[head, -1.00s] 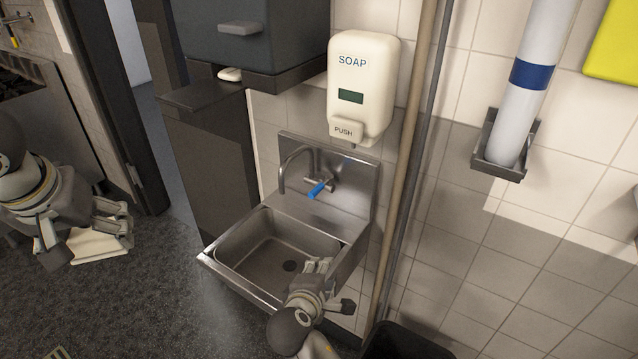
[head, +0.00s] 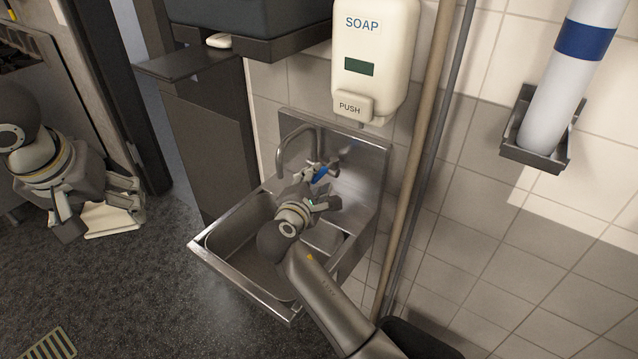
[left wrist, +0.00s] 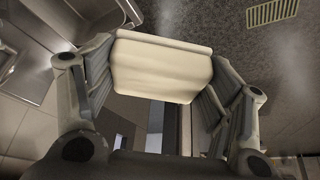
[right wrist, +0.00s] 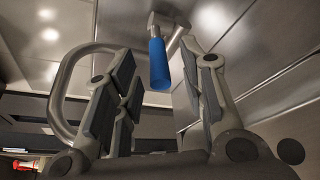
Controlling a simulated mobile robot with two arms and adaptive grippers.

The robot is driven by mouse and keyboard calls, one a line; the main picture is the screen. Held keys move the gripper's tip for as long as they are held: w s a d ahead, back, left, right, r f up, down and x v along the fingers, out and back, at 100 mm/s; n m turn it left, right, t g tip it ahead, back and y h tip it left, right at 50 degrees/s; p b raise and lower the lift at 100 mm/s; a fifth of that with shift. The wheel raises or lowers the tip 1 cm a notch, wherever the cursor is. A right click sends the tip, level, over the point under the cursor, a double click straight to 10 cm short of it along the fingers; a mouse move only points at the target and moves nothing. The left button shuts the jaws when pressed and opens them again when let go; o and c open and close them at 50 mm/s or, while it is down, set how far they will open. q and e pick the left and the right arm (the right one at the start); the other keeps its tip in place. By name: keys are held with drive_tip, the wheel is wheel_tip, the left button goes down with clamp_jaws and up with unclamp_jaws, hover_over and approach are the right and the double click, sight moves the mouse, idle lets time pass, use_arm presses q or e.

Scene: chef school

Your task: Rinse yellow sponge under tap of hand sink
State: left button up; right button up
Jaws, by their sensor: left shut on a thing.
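The sponge looks pale cream-yellow; it shows in the head view (head: 112,222) at the left and in the left wrist view (left wrist: 160,68). My left gripper (head: 125,195) is shut on it, away from the sink over the dark floor. The hand sink (head: 222,262) is steel, in the middle of the head view. Its tap (head: 282,150) has a curved spout and a blue-tipped lever (head: 321,173). My right gripper (head: 318,190) is over the sink's back, close to the lever. In the right wrist view its fingers (right wrist: 163,85) are open, with the blue lever (right wrist: 158,63) between and beyond them; contact is unclear. No water is visible.
A soap dispenser (head: 372,60) hangs on the wall above the sink. Pipes (head: 420,150) run down at its right, with a black bin (head: 425,340) below. A dark cabinet (head: 210,145) stands at the sink's left. The floor (head: 130,290) between my left gripper and the sink is clear.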

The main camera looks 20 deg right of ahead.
sight(324, 173)
drive_tip(key=shift+b+x, duration=0.55)
drive_tip(key=shift+x, duration=0.7)
drive_tip(key=shift+w+d, duration=0.25)
drive_tip(key=shift+w, duration=0.15)
clamp_jaws()
drive_tip(key=shift+d, duration=0.1)
